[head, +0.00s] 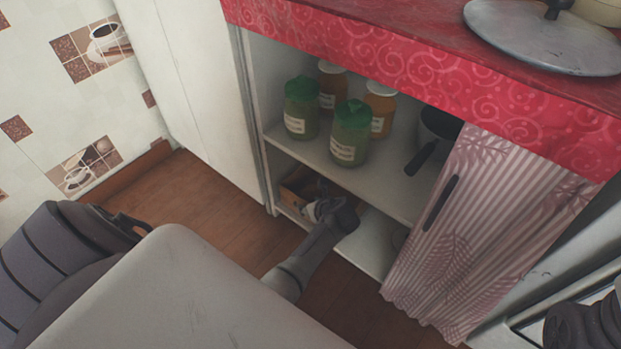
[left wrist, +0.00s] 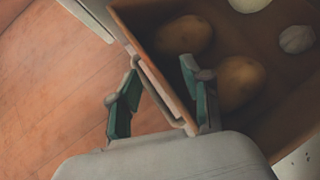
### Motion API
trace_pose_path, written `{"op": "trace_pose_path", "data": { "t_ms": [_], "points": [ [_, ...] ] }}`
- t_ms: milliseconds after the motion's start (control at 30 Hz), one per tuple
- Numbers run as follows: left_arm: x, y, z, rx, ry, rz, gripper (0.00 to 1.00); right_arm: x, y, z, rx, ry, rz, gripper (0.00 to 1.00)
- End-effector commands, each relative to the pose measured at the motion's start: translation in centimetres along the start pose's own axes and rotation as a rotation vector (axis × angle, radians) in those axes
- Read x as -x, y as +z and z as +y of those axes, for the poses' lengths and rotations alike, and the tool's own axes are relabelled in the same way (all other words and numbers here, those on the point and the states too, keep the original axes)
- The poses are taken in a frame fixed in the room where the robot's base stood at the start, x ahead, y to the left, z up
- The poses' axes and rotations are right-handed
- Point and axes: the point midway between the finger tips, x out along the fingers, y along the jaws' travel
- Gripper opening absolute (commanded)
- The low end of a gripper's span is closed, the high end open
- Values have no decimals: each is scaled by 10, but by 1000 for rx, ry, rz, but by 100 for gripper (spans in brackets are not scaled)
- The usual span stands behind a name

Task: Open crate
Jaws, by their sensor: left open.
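The brown crate (head: 290,192) sits on the low shelf of the cabinet, at its left end, partly hidden behind my gripper. The left wrist view shows the crate's near wall (left wrist: 158,78) and its open top, with two potatoes (left wrist: 240,80) (left wrist: 184,36) and pale round items inside. My left gripper (head: 322,208) is at the crate's front. In the left wrist view the left gripper (left wrist: 160,88) is open, one finger outside the wall and the other on the inner side. I cannot tell whether either finger touches it. My right gripper is out of view.
Several jars (head: 349,135) stand on the shelf above, beside a dark pot (head: 438,128). A striped curtain (head: 490,220) covers the cabinet's right side. A red oilcloth (head: 400,60) hangs over the counter edge. Wooden floor (head: 205,210) lies free in front.

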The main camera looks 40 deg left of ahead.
Motion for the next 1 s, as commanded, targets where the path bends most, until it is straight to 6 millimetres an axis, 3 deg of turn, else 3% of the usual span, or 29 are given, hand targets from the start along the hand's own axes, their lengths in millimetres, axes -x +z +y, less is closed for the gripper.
{"op": "trace_pose_path", "data": {
  "t_ms": [233, 533, 1000],
  "points": [
    [-1, 0, 0, 0, 0, 0, 49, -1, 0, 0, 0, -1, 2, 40],
    [0, 0, 0, 0, 0, 1, 0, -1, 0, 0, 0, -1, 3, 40],
    [2, 0, 4, -6, 0, 0, 0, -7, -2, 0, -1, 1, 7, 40]
  ]
}}
